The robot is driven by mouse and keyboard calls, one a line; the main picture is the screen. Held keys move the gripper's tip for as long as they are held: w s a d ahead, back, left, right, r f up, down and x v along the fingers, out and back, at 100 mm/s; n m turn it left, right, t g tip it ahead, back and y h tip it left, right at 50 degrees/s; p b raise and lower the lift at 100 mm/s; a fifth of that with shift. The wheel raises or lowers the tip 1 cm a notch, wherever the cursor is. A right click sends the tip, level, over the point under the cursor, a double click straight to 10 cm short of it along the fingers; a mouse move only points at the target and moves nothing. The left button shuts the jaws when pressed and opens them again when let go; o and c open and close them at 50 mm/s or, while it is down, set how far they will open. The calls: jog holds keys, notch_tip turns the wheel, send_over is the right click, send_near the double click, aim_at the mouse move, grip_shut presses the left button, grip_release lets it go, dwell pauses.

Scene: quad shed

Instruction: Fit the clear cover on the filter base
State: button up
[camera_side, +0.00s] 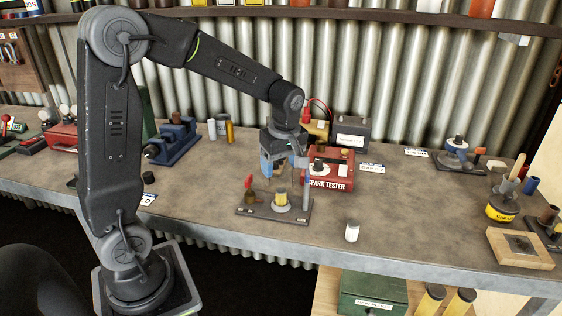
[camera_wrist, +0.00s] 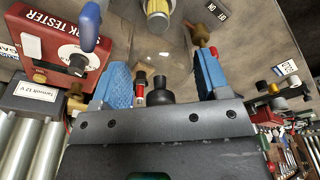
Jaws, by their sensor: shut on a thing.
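The filter base (camera_side: 282,207) sits on a dark mounting plate (camera_side: 296,219) on the bench, with a yellow filter element (camera_side: 281,197) standing in it. The filter element also shows at the top of the wrist view (camera_wrist: 158,14). My gripper (camera_side: 273,168) is above the plate, to the upper left of the filter base in the side view. Its blue fingers (camera_wrist: 162,84) are shut on the clear cover (camera_wrist: 164,54), which shows only as a faint see-through shape with a bright glint. The cover's edges are hard to make out in both views.
A blue-topped post (camera_side: 306,186) and a brown fitting (camera_side: 251,196) stand on the plate near the filter base. A red spark tester (camera_side: 330,170) stands close behind on the right. A small white-capped jar (camera_side: 352,231) stands in front, with clear bench beyond it to the right.

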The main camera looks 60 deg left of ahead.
jog(key=shift+f, duration=2.4)
dwell(0.4)
jog(key=o, duration=1)
jog(key=shift+o, duration=0.2)
jog(key=shift+r, duration=3.5)
